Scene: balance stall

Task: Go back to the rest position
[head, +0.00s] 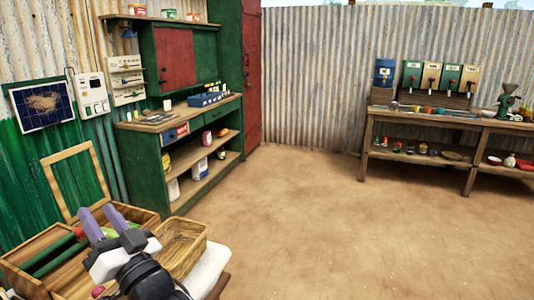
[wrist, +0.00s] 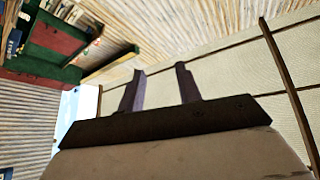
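My gripper (head: 98,222) is at the lower left of the head view, in front of a wooden box and a wicker basket. Its two purple-grey fingers point up and stand apart with nothing between them. In the wrist view my gripper (wrist: 160,82) is also open and empty, with the corrugated wall and the roof cloth beyond it.
The wooden box (head: 28,245) with an upright frame lid and the wicker basket (head: 183,246) are close around my arm. A green cabinet (head: 150,160) stands along the left wall. A wooden bench (head: 412,122) with dispensers is at the right. The dirt floor (head: 330,215) between is clear.

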